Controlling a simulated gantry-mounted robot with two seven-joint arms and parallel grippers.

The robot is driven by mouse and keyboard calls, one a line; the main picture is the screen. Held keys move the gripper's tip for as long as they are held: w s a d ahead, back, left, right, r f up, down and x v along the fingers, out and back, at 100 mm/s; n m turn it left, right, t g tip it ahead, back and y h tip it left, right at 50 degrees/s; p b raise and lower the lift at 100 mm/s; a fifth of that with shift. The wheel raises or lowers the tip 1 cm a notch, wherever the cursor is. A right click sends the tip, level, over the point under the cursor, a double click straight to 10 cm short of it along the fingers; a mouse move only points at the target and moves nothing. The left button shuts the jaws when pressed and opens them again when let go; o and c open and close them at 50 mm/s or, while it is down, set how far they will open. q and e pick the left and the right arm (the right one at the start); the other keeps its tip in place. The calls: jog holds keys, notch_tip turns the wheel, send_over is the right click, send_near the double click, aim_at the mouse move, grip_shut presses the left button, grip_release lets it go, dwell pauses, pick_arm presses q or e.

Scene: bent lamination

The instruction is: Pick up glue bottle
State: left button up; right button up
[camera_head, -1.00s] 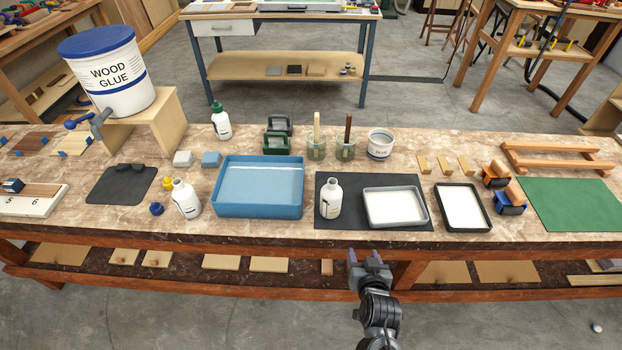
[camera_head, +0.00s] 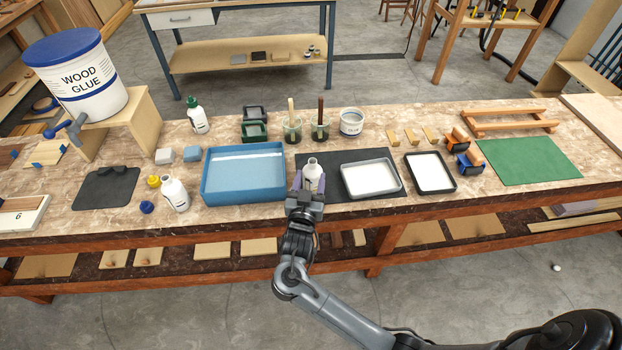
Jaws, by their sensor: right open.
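A white glue bottle (camera_head: 313,171) stands upright on the black mat (camera_head: 345,208), just right of the blue tray. My right gripper (camera_head: 308,186) is open at the bottle's near side, with its fingers reaching to either side of it. The gripper hides the bottle's lower part, and I cannot tell whether the fingers touch it. A second white bottle (camera_head: 175,193) stands left of the blue tray, and a green-capped bottle (camera_head: 197,117) stands farther back. My left gripper is not in view.
The blue tray (camera_head: 205,185) is close on the left of my gripper. A grey-rimmed white tray (camera_head: 370,193) and a black-rimmed tray (camera_head: 452,188) lie to the right. Jars with brushes (camera_head: 320,130) stand behind. A wood glue bucket (camera_head: 85,85) is at far left.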

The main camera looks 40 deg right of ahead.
aim_at(312, 167)
jog(key=shift+b+x, duration=0.45)
jog(key=shift+x, duration=2.55)
jog(key=shift+w+a+r, duration=0.1)
jog(key=shift+c, duration=0.5)
grip_shut()
